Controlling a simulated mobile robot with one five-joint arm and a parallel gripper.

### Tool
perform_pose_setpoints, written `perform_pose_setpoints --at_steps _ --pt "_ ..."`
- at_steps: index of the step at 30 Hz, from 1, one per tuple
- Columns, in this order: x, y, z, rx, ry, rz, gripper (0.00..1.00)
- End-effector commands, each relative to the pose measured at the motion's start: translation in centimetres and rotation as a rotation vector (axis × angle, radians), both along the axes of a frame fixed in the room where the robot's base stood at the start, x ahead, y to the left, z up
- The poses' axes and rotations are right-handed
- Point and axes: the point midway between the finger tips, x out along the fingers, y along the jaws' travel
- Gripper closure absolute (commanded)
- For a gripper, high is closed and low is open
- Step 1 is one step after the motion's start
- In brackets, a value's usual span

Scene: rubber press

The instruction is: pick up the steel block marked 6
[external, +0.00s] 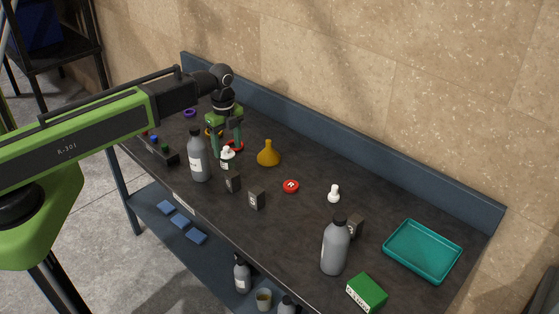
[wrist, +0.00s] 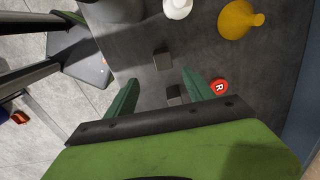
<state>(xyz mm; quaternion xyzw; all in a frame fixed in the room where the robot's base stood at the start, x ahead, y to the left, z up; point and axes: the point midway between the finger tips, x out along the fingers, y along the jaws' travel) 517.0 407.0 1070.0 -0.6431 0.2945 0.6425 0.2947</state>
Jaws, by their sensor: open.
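Three small dark steel blocks stand on the bench in the external view: one (external: 233,183) near the white-topped bottle, one (external: 257,199) just right of it, and one (external: 355,227) behind a grey bottle. They carry pale marks, too small for me to read surely, so I cannot tell which is the 6. In the wrist view one block (wrist: 162,59) shows between the fingertips and another (wrist: 174,94) shows lower, partly cut off by my gripper's body. My gripper (external: 227,149) is open and empty, above the bench and pointing down. It also shows in the wrist view (wrist: 159,76).
A grey bottle (external: 199,158), a white-topped bottle (external: 228,155) and a yellow flask (external: 268,154) stand close to my gripper. A red disc (external: 290,186), another grey bottle (external: 335,247), a green box (external: 366,292) and a teal tray (external: 422,274) lie to the right.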

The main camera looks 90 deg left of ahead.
Motion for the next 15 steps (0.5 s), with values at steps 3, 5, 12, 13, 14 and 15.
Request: perform_pose_setpoints --at_steps 3,5,12,13,14,15 --pt "0.0 0.0 -3.9 0.000 0.000 0.000 0.38" --pt "0.0 0.0 -5.1 0.000 0.000 0.000 0.38" --pt "0.1 0.0 -8.9 0.000 0.000 0.001 0.38" --pt "0.1 0.0 -9.0 0.000 0.000 0.001 0.38" --pt "0.1 0.0 -8.9 0.000 0.000 0.001 0.38" --pt "0.1 0.0 -8.8 0.000 0.000 0.001 0.38"
